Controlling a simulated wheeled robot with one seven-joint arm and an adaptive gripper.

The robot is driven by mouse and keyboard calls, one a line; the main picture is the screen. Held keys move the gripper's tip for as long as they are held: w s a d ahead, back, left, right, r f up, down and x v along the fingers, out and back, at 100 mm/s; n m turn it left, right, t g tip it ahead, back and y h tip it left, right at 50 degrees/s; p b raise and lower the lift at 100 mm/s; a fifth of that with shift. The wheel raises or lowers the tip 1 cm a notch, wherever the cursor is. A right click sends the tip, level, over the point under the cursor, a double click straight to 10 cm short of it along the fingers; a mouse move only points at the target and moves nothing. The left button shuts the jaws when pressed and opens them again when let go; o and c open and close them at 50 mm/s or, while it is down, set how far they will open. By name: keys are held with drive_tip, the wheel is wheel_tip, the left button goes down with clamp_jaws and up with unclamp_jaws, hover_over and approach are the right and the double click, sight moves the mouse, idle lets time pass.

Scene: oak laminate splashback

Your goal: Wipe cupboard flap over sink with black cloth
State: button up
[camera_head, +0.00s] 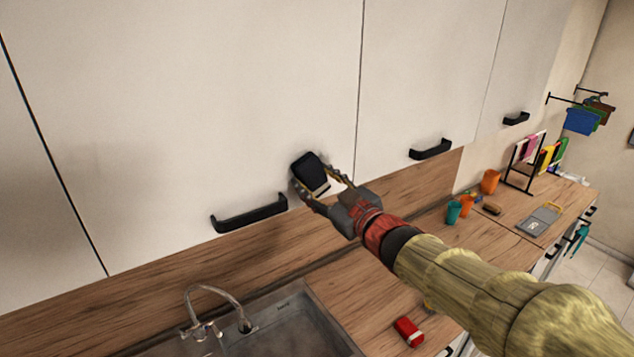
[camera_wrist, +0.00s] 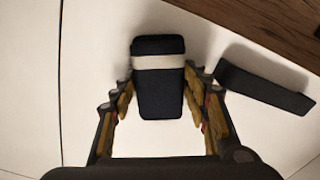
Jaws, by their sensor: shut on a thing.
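The cupboard flap over the sink (camera_head: 180,120) is a wide off-white panel with a black bar handle (camera_head: 250,214) at its lower edge. My gripper (camera_head: 322,184) is at the flap's lower right corner, right of that handle. It is shut on the black cloth (camera_head: 309,170), a small dark pad with a pale band. In the wrist view the cloth (camera_wrist: 158,98) sits between the fingers, against or very close to the white panel; contact cannot be told. The handle (camera_wrist: 262,88) shows beside it. The sink (camera_head: 270,328) with its tap (camera_head: 215,310) lies below.
More white flaps with black handles (camera_head: 430,150) continue to the right. The wooden worktop carries a red object (camera_head: 408,331), a teal cup (camera_head: 453,212), orange cups (camera_head: 490,181) and a rack of coloured cloths (camera_head: 527,160). The flap's face left of my gripper is clear above the handle.

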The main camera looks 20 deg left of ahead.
sight(333, 166)
drive_tip(key=shift+w+a, duration=0.1)
drive_tip(key=shift+a, duration=0.05)
drive_tip(key=shift+w, duration=0.1)
drive_tip(key=shift+w+d+r+p, duration=0.1)
drive_tip(key=shift+w+d+p, duration=0.55)
drive_tip(key=shift+w+d, duration=0.55)
drive_tip(key=shift+w+d+p, duration=0.5)
drive_tip(key=shift+w+d, duration=0.75)
drive_tip(key=shift+w, duration=0.25)
drive_tip(key=shift+s+a+b, duration=0.95)
drive_tip(key=shift+s+a, duration=0.35)
drive_tip(key=shift+s, duration=0.15)
